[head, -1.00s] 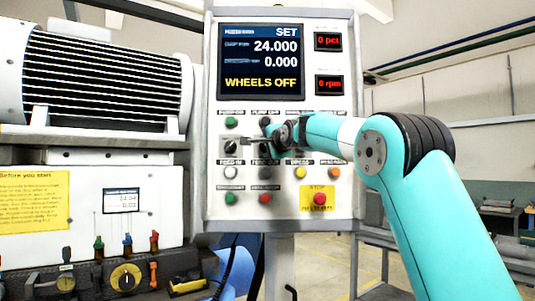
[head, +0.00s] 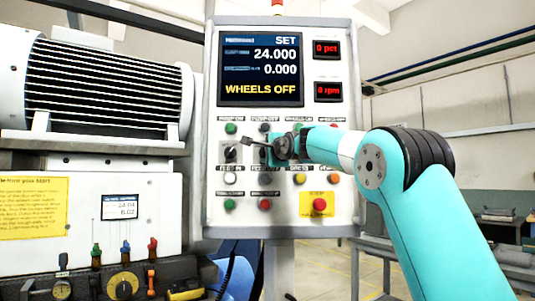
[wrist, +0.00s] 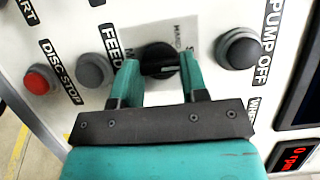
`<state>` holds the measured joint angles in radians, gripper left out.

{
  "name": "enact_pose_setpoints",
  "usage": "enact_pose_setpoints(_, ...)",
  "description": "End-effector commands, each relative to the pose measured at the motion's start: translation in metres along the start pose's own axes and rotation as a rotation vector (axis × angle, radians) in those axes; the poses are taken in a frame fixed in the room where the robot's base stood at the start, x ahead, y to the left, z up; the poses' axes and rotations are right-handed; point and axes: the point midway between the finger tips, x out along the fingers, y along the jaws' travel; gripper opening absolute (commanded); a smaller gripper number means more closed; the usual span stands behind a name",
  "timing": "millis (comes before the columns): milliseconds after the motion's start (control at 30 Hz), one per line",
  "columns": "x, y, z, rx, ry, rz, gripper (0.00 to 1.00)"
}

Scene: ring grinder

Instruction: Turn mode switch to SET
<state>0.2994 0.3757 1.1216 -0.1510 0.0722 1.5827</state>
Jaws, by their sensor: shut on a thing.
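The mode switch is a dark round knob (wrist: 161,56) on a light plate in the wrist view, with partly covered lettering beside it. My gripper (wrist: 160,68) has one finger on each side of the knob and is shut on it. The fingers hide part of the knob, so its pointer direction is hard to read. In the head view my gripper (head: 256,146) is at the second column of the control panel (head: 340,180), covering the switch. The panel's screen (head: 260,65) reads SET at top right, with WHEELS OFF below.
Near the knob in the wrist view are the dark PUMP OFF button (wrist: 240,48), a grey FEED button (wrist: 95,70) and the red DISC STOP button (wrist: 40,80). Another black switch (head: 231,153) is just left of my gripper. A red stop button (head: 319,204) is lower right.

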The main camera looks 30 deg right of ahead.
Motion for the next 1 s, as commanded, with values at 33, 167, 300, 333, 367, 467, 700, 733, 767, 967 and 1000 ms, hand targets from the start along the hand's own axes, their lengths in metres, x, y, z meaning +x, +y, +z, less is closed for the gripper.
enact_pose_setpoints(33, 0.000, 0.002, 0.000, 0.000, 0.001, 0.004, 0.47)
enact_pose_setpoints(167, 0.000, 0.001, 0.000, 0.000, 0.001, 0.003, 0.66)
enact_pose_setpoints(300, 0.000, 0.001, 0.000, 0.000, 0.000, 0.002, 0.66)
enact_pose_setpoints(333, 0.000, 0.001, 0.000, 0.000, 0.000, 0.002, 0.66)
enact_pose_setpoints(367, 0.000, 0.001, 0.000, -0.001, 0.000, 0.001, 0.66)
enact_pose_setpoints(467, -0.004, 0.001, 0.000, -0.001, 0.000, 0.000, 0.66)
enact_pose_setpoints(700, -0.044, 0.003, -0.001, -0.001, 0.003, -0.003, 0.66)
enact_pose_setpoints(733, -0.052, 0.004, -0.001, -0.001, 0.003, -0.003, 0.66)
enact_pose_setpoints(767, -0.060, 0.004, -0.001, -0.001, 0.003, -0.002, 0.66)
enact_pose_setpoints(967, -0.112, 0.004, -0.001, -0.002, 0.003, -0.002, 0.66)
enact_pose_setpoints(1000, -0.122, 0.004, 0.000, -0.002, 0.002, -0.002, 0.66)
